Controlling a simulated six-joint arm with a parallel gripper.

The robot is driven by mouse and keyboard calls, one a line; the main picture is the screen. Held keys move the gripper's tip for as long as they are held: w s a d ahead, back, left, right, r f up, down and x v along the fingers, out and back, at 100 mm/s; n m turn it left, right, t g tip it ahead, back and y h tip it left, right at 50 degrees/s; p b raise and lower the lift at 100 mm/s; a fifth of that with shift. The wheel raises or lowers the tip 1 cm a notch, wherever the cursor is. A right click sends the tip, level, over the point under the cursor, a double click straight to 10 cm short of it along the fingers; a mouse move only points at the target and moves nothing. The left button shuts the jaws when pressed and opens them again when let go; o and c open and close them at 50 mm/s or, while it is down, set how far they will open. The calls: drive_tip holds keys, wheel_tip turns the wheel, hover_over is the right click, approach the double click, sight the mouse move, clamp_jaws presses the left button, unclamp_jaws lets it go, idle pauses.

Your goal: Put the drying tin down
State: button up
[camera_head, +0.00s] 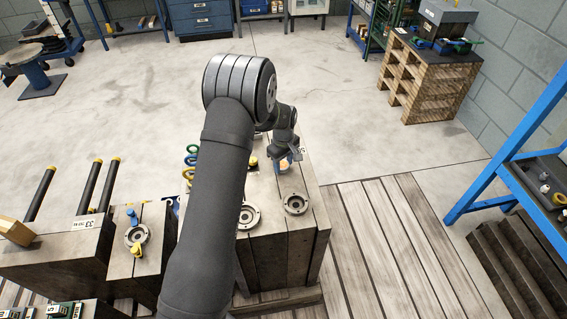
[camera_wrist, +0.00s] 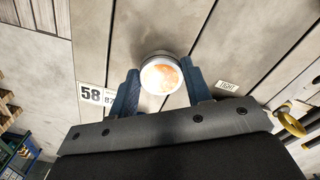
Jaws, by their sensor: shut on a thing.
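The drying tin (camera_wrist: 161,75) is a small round light-grey tin with orange and white contents, seen from above in the wrist view. My gripper (camera_wrist: 162,88) is shut on it, with one blue finger on each side. In the head view the tin (camera_head: 284,165) is small and partly hidden by my gripper (camera_head: 283,156). It is over the far part of a grey mould block's top (camera_head: 270,195). I cannot tell whether the tin touches that top.
The block top carries two round metal rings (camera_head: 296,203) (camera_head: 249,216) nearer the front. Green and yellow lifting eyes (camera_head: 191,160) stand at its left edge. Another mould block (camera_head: 150,262) stands left.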

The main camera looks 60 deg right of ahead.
sight(283, 165)
drive_tip(key=shift+f, duration=0.2)
drive_tip(key=o, duration=1)
wheel_tip(283, 165, up, 12)
drive_tip(key=shift+r, duration=0.1)
wheel_tip(283, 165, down, 12)
drive_tip(key=shift+r, duration=1.95)
drive_tip(key=shift+f, duration=0.1)
